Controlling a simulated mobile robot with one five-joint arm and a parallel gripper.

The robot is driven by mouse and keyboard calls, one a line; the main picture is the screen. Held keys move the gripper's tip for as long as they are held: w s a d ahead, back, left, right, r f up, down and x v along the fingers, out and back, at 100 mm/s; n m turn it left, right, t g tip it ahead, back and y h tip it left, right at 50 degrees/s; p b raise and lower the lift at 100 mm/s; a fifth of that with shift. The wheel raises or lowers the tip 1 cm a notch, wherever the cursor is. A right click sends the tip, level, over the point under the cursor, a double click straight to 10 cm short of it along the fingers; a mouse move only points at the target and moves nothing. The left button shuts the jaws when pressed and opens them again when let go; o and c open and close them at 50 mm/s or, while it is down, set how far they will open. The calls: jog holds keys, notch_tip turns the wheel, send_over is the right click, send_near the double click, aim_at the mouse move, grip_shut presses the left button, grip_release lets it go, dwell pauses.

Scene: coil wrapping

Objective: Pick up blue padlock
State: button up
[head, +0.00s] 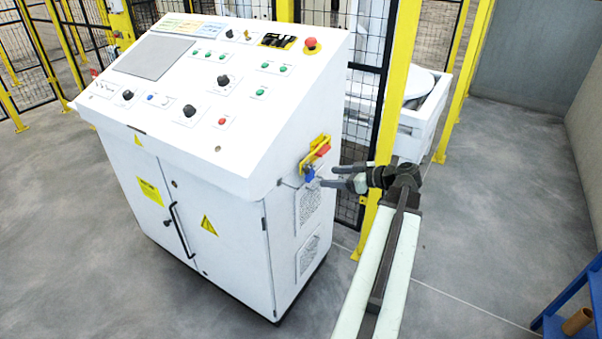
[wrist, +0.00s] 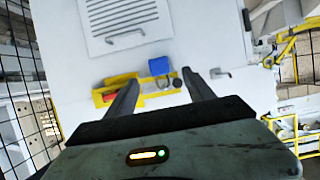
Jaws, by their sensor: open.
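The small blue padlock (head: 309,174) hangs below a yellow hasp (head: 314,155) with a red switch handle (head: 323,150) on the side of the white control cabinet (head: 200,190). My gripper (head: 328,177) is open and empty, just right of the padlock and pointing at it. In the wrist view my gripper (wrist: 160,77) spreads its two dark fingers before the cabinet side. The yellow and red switch part (wrist: 112,92) shows by the left finger. I cannot tell whether a finger touches the padlock.
A yellow post (head: 395,85) and black mesh fence (head: 362,110) stand close behind my gripper. The cabinet's sloped top (head: 215,75) overhangs its front and carries buttons and knobs. A blue rack (head: 575,300) is at the lower right. The grey floor (head: 490,220) right of my arm is clear.

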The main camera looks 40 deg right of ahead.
aim_at(312, 176)
jog(key=b+x, duration=0.3)
jog(key=x, duration=0.5)
jog(key=shift+w+d, duration=0.1)
jog(key=shift+w, duration=0.05)
jog(key=shift+r, duration=0.15)
grip_shut()
